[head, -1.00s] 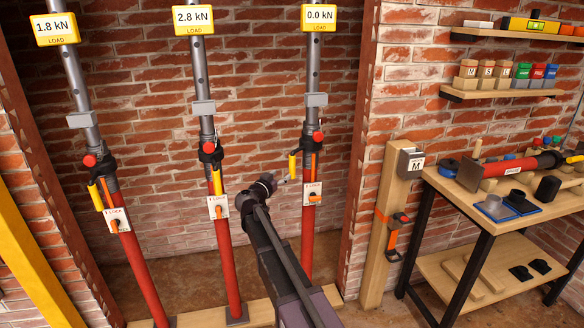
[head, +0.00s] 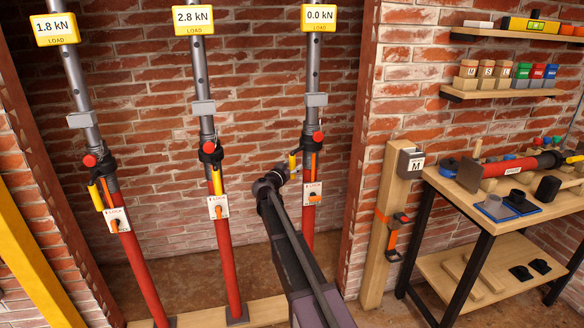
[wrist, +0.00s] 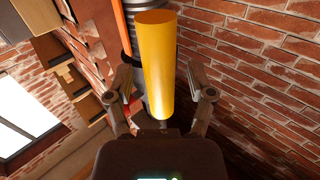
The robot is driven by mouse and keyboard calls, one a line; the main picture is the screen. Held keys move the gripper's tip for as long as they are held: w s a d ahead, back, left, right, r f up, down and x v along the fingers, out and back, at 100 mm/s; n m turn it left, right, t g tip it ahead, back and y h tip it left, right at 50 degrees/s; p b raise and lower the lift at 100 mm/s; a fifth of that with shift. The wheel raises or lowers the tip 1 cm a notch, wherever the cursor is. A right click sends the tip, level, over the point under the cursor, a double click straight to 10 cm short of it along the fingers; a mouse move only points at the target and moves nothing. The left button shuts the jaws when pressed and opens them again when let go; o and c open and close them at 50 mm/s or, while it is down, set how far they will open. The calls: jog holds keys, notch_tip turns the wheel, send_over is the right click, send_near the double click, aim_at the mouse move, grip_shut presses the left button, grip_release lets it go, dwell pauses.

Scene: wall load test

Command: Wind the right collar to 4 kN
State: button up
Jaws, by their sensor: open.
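The right prop (head: 308,228) is a red tube with a grey perforated upper tube, and its display (head: 319,17) reads 0.0 kN. Its dark collar (head: 310,146) carries a yellow handle (head: 293,161) on its left side. A white lock plate (head: 313,188) with an orange lever sits below the collar. My gripper (head: 289,171) is at the lower part of the yellow handle and hides some of it. In the wrist view, my gripper (wrist: 160,76) is open, with the yellow handle (wrist: 155,50) between its fingers. Contact with the handle cannot be told.
The left display (head: 54,28) reads 1.8 kN and the middle display (head: 193,19) reads 2.8 kN. The middle prop (head: 225,250) stands left of my arm. A wooden post (head: 386,230) and a workbench (head: 480,205) with tools stand at the right.

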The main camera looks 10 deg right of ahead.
grip_shut()
jog(key=shift+a, duration=0.2)
jog(key=shift+s+d+y, duration=0.15)
jog(key=shift+d+y, duration=0.05)
jog(key=shift+y, duration=0.1)
